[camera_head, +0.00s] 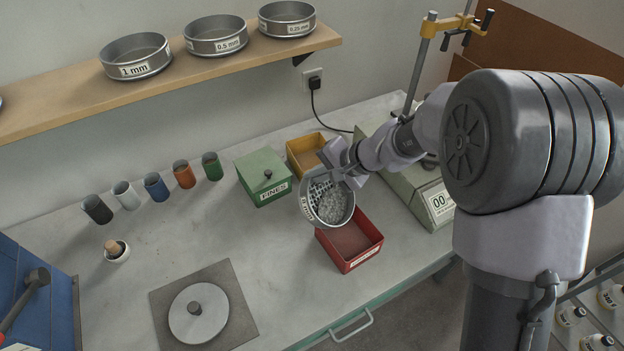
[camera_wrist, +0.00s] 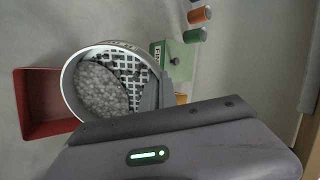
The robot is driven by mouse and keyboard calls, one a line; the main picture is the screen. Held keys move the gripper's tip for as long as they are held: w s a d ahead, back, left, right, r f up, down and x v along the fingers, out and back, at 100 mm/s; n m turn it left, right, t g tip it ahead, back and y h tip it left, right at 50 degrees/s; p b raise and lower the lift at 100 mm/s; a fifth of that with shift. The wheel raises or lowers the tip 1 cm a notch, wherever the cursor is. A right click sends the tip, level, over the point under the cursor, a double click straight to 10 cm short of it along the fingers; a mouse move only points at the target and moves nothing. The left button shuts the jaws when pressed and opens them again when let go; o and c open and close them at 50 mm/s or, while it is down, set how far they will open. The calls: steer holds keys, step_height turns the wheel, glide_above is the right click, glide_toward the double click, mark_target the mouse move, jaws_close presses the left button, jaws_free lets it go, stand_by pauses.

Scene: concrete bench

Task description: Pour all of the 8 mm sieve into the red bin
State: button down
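The 8 mm sieve (camera_head: 329,203) is a round metal sieve with a perforated bottom, tilted in the air. Grey stones lie gathered to one side in it, with bare mesh showing on the other side. My gripper (camera_head: 345,172) is shut on the rim of the sieve. In the wrist view the sieve (camera_wrist: 106,80) fills the middle, its stones banked at the left. The red bin (camera_head: 350,241) sits on the bench just below and in front of the sieve. It also shows at the left of the wrist view (camera_wrist: 45,102). The visible bin floor looks bare; part is hidden by the sieve.
A green lidded box marked FINES (camera_head: 264,177) stands left of the sieve. A yellow bin (camera_head: 306,152) is behind it. A scale (camera_head: 422,193) stands to the right. A plate with a round disc (camera_head: 203,308) lies at the front left.

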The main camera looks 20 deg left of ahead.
steer(key=shift+s+d+r+y+b, duration=0.1)
steer(key=shift+d+r+y+b, duration=0.3)
steer(key=shift+b, duration=0.9)
steer(key=shift+s+d+r+y+b, duration=0.1)
steer(key=shift+d+y+b, duration=0.55)
steer(key=shift+b, duration=0.7)
steer(key=shift+d+r+y+b, duration=0.2)
steer(key=shift+d+y+b, duration=0.3)
steer(key=shift+b, duration=0.8)
steer(key=shift+d+t+y+b, duration=0.15)
steer(key=shift+t+y+b, duration=0.15)
steer(key=shift+b, duration=0.3)
steer(key=d+y+b, duration=0.1)
steer(key=b, duration=0.3)
steer(key=shift+s+d, duration=0.15)
steer(key=d+y+b, duration=0.1)
steer(key=b, duration=0.1)
steer(key=shift+f+b, duration=0.1)
steer(key=shift+b, duration=0.3)
steer(key=s+d+f+t+y+b, duration=0.1)
steer(key=d+y, duration=0.8)
steer(key=d, duration=0.2)
steer(key=shift+s+f+t, duration=0.3)
steer(key=shift+s+f, duration=0.05)
steer(key=shift+f, duration=0.05)
